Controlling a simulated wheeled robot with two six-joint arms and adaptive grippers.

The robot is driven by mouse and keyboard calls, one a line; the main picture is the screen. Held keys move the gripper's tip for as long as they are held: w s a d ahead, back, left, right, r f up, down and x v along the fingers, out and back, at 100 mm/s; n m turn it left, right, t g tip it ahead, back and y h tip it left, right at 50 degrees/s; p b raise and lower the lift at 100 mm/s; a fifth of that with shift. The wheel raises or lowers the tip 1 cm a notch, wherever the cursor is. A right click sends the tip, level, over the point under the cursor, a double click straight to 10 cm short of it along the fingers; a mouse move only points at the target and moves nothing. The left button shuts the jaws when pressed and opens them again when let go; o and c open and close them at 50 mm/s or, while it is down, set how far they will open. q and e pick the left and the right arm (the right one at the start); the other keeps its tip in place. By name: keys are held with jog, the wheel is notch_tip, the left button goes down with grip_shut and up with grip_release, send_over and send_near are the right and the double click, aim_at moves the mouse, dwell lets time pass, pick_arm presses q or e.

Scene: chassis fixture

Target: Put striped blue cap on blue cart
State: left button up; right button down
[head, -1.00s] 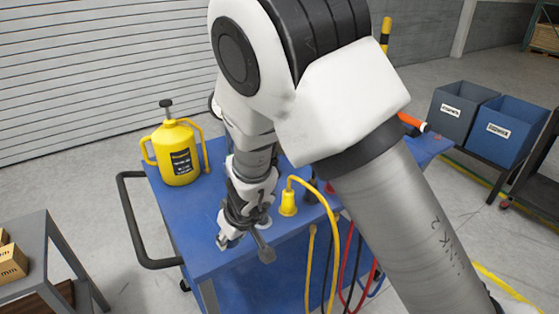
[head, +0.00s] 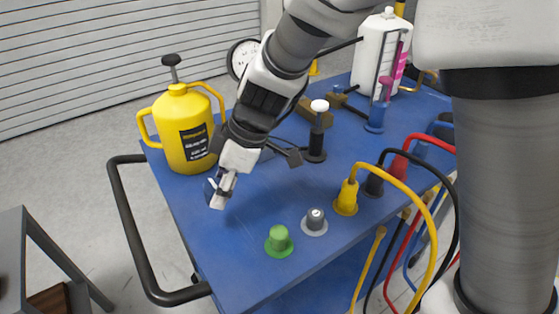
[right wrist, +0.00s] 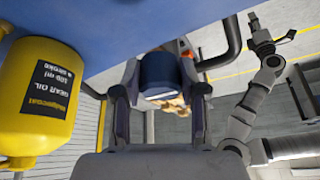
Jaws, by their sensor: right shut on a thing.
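My right gripper (head: 216,193) is low over the left front part of the blue cart (head: 240,265), in front of the yellow jug. In the right wrist view its two fingers (right wrist: 158,92) are shut on a dark blue cap (right wrist: 157,70). Only a small part of the cap (head: 209,188) shows beside the fingertips in the head view. Its stripes cannot be made out. The cap is close to the cart top; whether it touches is unclear. My left gripper (right wrist: 285,37) appears small at the upper right of the wrist view, its jaws unclear.
A yellow jug (head: 186,130) stands just behind the gripper. A green cap (head: 279,241), a grey cap (head: 314,221) and a yellow plug (head: 347,196) with cables stand to the right. A black handle (head: 130,235) runs along the left edge. A white bottle (head: 378,55) stands behind.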

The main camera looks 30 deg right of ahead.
aim_at(224, 234)
jog(key=f, duration=0.3)
jog(key=f+b, duration=0.1)
jog(key=f, duration=0.2)
jog(key=s+f, duration=0.1)
jog(key=f, duration=0.2)
jog(key=shift+a+f+b, duration=0.1)
jog(key=shift+f+b, duration=0.15)
jog(key=shift+b, duration=0.1)
pick_arm(q)
jog(key=shift+s+f, duration=0.35)
jog(key=shift+f, duration=0.3)
pick_arm(e)
jog(key=shift+f+b, duration=0.2)
jog(key=shift+b, duration=0.1)
pick_arm(q)
jog(key=shift+f, duration=0.25)
pick_arm(e)
jog(key=c, duration=0.6)
grip_release()
jog(key=shift+r, duration=0.1)
jog(key=shift+c, duration=0.2)
pick_arm(q)
jog(key=shift+r, duration=0.1)
